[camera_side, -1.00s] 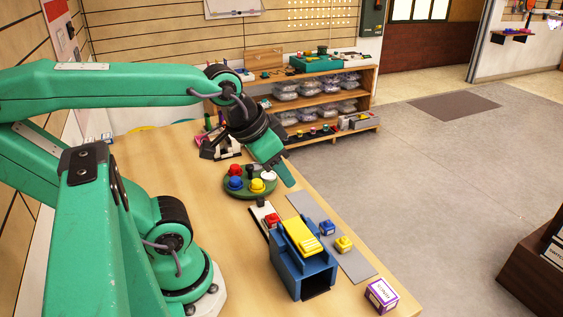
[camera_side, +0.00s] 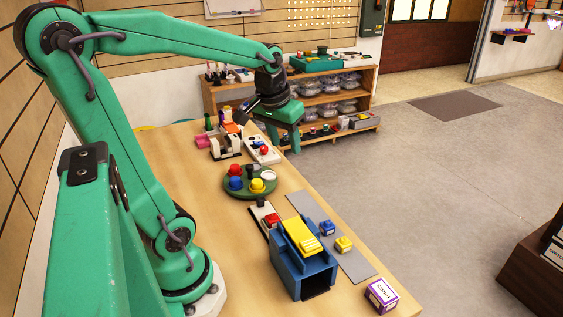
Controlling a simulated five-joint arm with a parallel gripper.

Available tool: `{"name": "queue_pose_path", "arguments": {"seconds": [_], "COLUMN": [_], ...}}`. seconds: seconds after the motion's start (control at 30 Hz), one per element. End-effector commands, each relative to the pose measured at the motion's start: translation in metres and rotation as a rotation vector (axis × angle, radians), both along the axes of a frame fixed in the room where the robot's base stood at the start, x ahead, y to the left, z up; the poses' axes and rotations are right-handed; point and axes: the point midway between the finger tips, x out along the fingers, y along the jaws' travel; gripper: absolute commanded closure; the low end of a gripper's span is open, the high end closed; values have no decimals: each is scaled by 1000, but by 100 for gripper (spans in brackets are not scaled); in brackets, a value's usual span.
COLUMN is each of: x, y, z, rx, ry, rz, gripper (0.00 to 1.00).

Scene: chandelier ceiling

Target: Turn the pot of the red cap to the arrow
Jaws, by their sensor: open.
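A round green turntable (camera_side: 237,191) stands on the table. It carries a pot with a red cap (camera_side: 236,170) at its back left, a blue one (camera_side: 236,183) at the left front, a yellow one (camera_side: 257,185) at the front and a white one (camera_side: 269,175) at the right. I cannot make out an arrow. My gripper (camera_side: 284,140) is open and empty, fingers pointing down. It shows above and behind the turntable, apart from the pots, near the table's far right edge.
A white board with a red knob (camera_side: 264,149) and a white-and-black device (camera_side: 225,147) lie behind the turntable. In front stand a blue box with a yellow top (camera_side: 303,272), a grey strip (camera_side: 357,266) with small blocks and a purple-white box (camera_side: 381,296).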

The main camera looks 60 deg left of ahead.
Motion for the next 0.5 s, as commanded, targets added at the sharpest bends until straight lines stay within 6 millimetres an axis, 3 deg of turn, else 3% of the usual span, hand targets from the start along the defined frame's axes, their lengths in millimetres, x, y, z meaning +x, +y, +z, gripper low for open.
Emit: {"name": "queue_pose_path", "arguments": {"seconds": [0.23,0.5], "x": [11,6], "y": [67,143], "z": [-23,-58], "rx": [-48,-109], "ry": [83,160], "rz": [191,392], "gripper": [55,55]}}
